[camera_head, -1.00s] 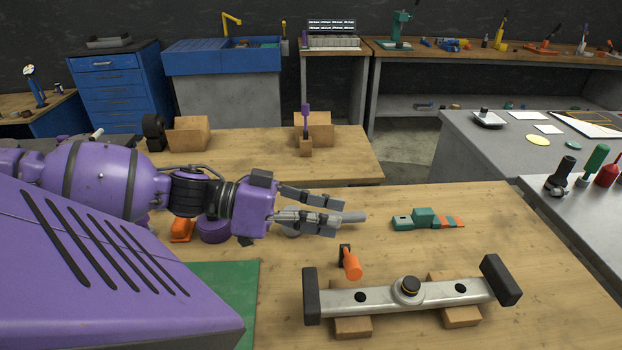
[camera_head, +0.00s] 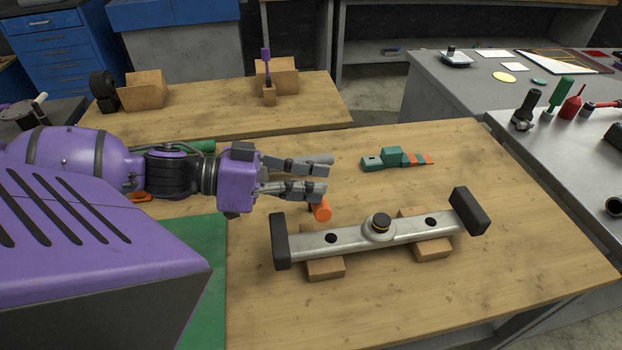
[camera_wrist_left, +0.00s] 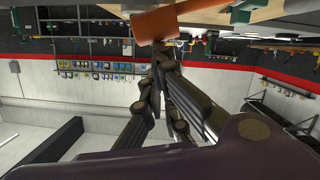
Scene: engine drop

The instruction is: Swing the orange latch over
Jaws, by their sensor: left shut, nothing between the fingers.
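The orange latch (camera_head: 320,209) is a short orange piece on the wooden table, behind the metal bar, partly hidden by my left gripper. My left gripper (camera_head: 325,175) reaches in from the left, just behind and above the latch in the head view. Its fingers are shut and empty. In the left wrist view, the fingertips (camera_wrist_left: 163,50) come together right by an orange block (camera_wrist_left: 155,24), which looks like the latch. I cannot tell whether they touch. My right gripper is not in view.
The metal bar (camera_head: 345,240) with black end blocks lies on two wooden blocks (camera_head: 325,268) in front of the latch. A green and orange piece (camera_head: 395,158) lies behind, to the right. A green mat (camera_head: 208,290) is at the left. The table's right side is clear.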

